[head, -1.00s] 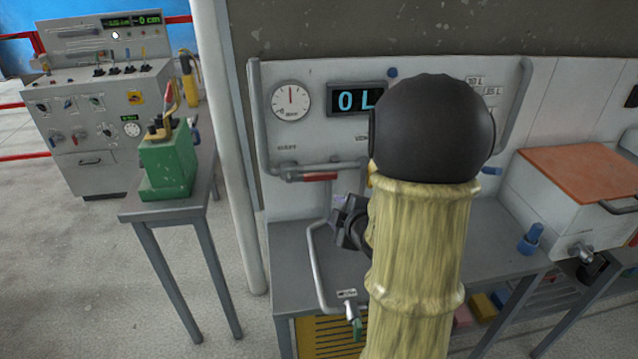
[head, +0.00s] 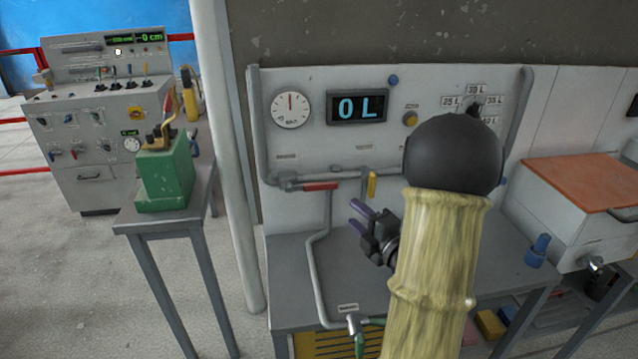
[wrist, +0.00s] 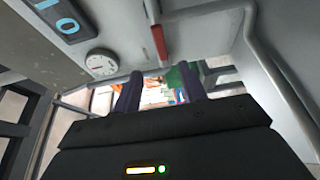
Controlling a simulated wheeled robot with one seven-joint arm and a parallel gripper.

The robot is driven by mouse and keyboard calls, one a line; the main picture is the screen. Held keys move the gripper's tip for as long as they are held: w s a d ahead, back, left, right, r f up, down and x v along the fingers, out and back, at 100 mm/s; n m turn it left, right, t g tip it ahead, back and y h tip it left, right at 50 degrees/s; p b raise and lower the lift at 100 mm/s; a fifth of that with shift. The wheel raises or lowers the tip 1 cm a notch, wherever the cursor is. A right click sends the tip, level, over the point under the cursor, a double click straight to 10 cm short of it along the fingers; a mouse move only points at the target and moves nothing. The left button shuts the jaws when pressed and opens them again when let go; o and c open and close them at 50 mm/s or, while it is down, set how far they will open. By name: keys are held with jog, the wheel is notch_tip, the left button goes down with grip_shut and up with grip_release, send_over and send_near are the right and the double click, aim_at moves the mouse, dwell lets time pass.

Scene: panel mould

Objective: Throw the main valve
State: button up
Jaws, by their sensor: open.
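A red lever handle (head: 321,186) lies level along the grey pipe on the panel's left side; it also shows in the wrist view (wrist: 158,42). A yellow lever handle (head: 372,184) hangs upright on a pipe to its right. The labels are too small to read, so I cannot tell which one is marked as the main valve. My gripper (head: 357,215) is open and empty, below and right of the red handle and below the yellow one. Its two purple fingers (wrist: 160,92) are apart in the wrist view, with nothing between them.
The panel has a round gauge (head: 291,109), a display (head: 357,107) reading 0 L and a selector dial (head: 473,104). A bent pipe (head: 315,265) runs down to a tap (head: 354,325). A green device (head: 165,175) stands on the left table. My arm hides the panel's lower right.

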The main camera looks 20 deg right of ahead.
aim_at(324, 188)
jog(key=w+p, duration=0.1)
jog(key=w, duration=0.4)
jog(key=w+a+p, duration=0.1)
jog(key=w, duration=0.5)
jog(key=w+a+p, duration=0.1)
jog(key=w+p, duration=0.1)
jog(key=w, duration=0.3)
jog(key=shift+w, duration=0.3)
grip_shut()
